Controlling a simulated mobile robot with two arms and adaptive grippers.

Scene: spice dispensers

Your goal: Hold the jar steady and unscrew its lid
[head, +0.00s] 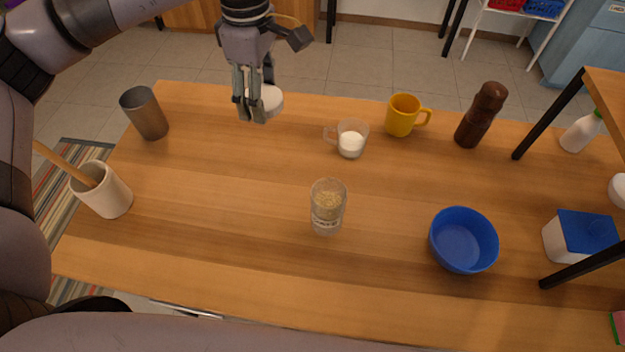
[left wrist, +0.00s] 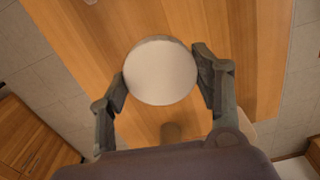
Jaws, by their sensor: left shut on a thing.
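The clear glass jar (head: 328,207) stands upright near the middle of the table, with a beige, grainy filling and a label. Its top looks open, with no lid on it. My left gripper (head: 250,112) is at the far left part of the table, well apart from the jar. It is shut on a round white lid (head: 268,100). In the left wrist view the lid (left wrist: 160,72) sits between the two fingers, its flat face toward the camera. My right gripper is not in view.
A metal cup (head: 146,113) and a white crock (head: 104,193) with a wooden handle stand at left. A glass cup of white stuff (head: 350,143), yellow mug (head: 402,116), brown mill (head: 480,116) and blue bowl (head: 463,240) stand right. The table's left middle is clear.

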